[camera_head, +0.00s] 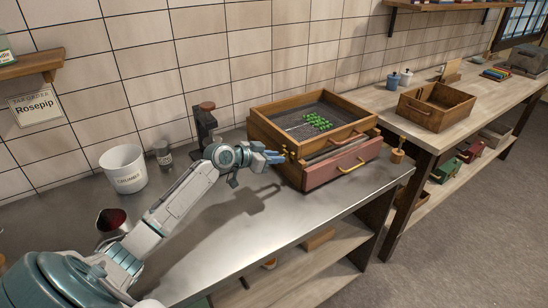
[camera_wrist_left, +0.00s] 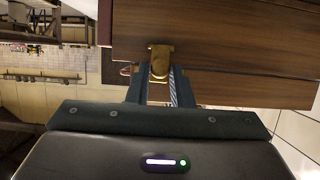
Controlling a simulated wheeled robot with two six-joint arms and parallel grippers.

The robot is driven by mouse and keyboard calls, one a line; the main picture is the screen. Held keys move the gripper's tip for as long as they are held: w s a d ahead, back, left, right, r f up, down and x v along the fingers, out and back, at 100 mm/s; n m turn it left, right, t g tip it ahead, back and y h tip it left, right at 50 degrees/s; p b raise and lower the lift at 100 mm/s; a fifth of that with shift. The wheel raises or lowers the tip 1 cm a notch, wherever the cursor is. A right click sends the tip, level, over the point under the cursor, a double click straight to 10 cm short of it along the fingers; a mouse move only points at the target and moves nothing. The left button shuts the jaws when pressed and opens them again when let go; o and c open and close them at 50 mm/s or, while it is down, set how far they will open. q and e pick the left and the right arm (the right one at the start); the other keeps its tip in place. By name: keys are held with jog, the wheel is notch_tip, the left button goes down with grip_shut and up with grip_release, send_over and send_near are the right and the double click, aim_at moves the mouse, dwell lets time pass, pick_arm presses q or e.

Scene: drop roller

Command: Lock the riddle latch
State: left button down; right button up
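The riddle (camera_head: 262,120) is a wooden frame with a dark mesh floor. Several green pieces lie on it, right of the middle of the mesh. It sits on a wooden box with a red front (camera_head: 340,169). A brass latch (camera_wrist_left: 160,60) is on the dark wooden side in the left wrist view. In the head view, brass also shows by the riddle's near left corner. My left gripper (camera_head: 279,158) is at this corner. Its two fingers (camera_wrist_left: 160,80) are apart, one on each side of the latch. I cannot tell whether they touch it. My right gripper is out of view.
A white bucket (camera_head: 124,170), a jar (camera_head: 163,153) and a dark stand (camera_head: 204,122) are behind and left of my left arm. A red-filled metal cup (camera_head: 113,221) is near my forearm. An empty wooden crate (camera_head: 436,106) stands on the right-hand bench. The steel worktop in front is clear.

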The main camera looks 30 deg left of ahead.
pick_arm(q)
jog(key=r+g+p, duration=0.1)
jog(key=p, duration=0.1)
jog(key=w+r+g+p, duration=0.1)
jog(key=p, duration=0.1)
jog(key=shift+d+y, duration=0.2)
jog(key=shift+y, duration=0.1)
jog(key=shift+w+f+g+p, duration=0.1)
jog(key=shift+g+p, duration=0.4)
jog(key=shift+p, duration=0.1)
jog(key=shift+f, duration=0.15)
jog(key=c, duration=1.3)
grip_release()
jog(key=shift+y, duration=0.3)
